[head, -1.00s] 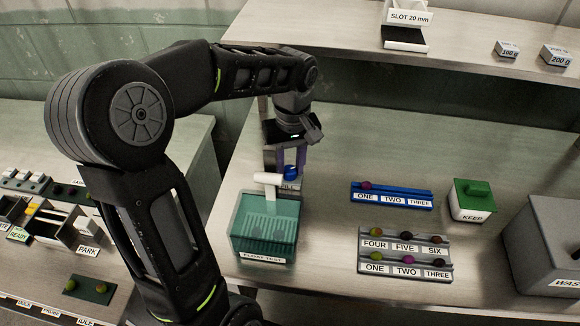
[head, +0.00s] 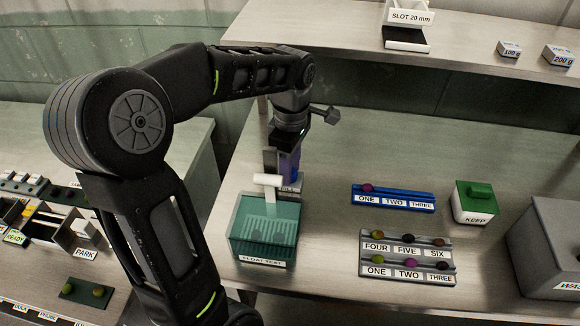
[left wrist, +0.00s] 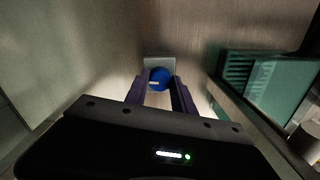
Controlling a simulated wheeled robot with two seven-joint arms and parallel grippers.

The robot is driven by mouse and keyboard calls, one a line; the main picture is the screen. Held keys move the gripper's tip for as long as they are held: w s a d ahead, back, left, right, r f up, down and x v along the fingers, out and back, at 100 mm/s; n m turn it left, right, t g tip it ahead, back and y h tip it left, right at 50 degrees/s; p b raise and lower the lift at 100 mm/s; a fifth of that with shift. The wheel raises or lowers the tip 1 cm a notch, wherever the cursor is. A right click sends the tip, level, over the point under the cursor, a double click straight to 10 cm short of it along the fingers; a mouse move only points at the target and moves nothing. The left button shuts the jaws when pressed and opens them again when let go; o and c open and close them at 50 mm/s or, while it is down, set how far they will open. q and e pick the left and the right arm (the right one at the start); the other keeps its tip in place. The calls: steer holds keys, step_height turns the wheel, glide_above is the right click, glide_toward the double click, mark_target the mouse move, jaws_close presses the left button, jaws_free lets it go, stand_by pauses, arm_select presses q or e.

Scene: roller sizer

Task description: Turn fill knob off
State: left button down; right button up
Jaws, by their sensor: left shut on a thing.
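The fill knob (left wrist: 160,79) is a round blue knob with a pale mark, on a small grey base (left wrist: 159,61) in the left wrist view. My left gripper (left wrist: 161,82) has its two purple fingers on either side of the knob and is shut on it. My right gripper is not in view.
A blue rack (head: 415,207), a grey rack (head: 407,256) with several coloured balls, and a green-lidded KEEP box (head: 473,211) stand to the right. A shelf (head: 330,50) runs above the back. The bench between tank and racks is clear.

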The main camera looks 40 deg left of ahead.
arm_select(q)
steer(key=shift+n, duration=0.6)
steer(key=c, duration=1.1)
jaws_free()
steer(key=shift+o, duration=0.2)
step_height(320, 180, up, 8)
steer(key=shift+w+f, duration=0.1)
